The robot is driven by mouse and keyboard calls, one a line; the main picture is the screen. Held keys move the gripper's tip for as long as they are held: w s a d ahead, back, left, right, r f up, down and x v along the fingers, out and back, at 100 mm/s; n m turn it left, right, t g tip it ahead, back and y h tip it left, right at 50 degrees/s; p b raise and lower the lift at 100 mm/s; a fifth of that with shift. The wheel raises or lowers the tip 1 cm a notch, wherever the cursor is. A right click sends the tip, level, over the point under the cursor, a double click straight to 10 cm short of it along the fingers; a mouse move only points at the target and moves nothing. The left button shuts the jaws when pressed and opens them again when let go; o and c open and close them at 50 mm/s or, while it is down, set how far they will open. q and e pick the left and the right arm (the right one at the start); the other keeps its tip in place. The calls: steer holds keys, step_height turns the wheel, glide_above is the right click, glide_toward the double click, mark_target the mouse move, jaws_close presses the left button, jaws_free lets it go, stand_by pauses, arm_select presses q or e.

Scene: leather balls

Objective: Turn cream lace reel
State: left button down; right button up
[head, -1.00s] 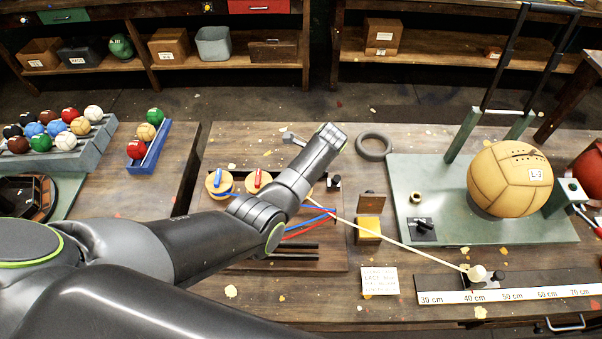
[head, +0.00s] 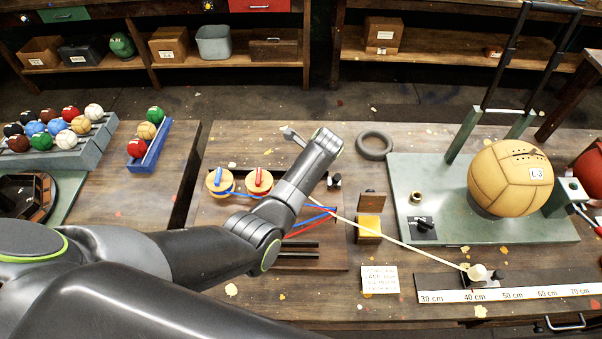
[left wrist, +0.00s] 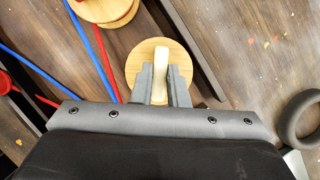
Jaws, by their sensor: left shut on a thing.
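The cream lace reel (left wrist: 139,58) is a round wooden disc with an upright cream handle (left wrist: 161,60), seen in the left wrist view. My left gripper (left wrist: 163,78) is shut on that handle, one grey finger on each side. In the head view my left arm hides the reel and the fingers. The cream lace (head: 385,238) runs from behind my arm to a cream knob (head: 477,272) by the ruler (head: 515,294). My right gripper is not in view.
A blue-handled reel (head: 219,181) and a red-handled reel (head: 258,181) stand left of my arm, with blue and red laces. A yellow block (head: 369,227), a dark ring (head: 374,146) and a green plate (head: 440,200) bearing a tan ball (head: 510,178) lie to the right.

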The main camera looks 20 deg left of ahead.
arm_select(q)
steer(key=c, duration=1.4)
jaws_free()
steer(key=shift+r, duration=0.1)
steer(key=shift+c, duration=0.2)
steer(key=shift+d, duration=0.1)
steer(key=b+v, duration=0.2)
steer(key=v, duration=1.5)
steer(key=shift+r+b, duration=0.15)
steer(key=shift+b, duration=0.2)
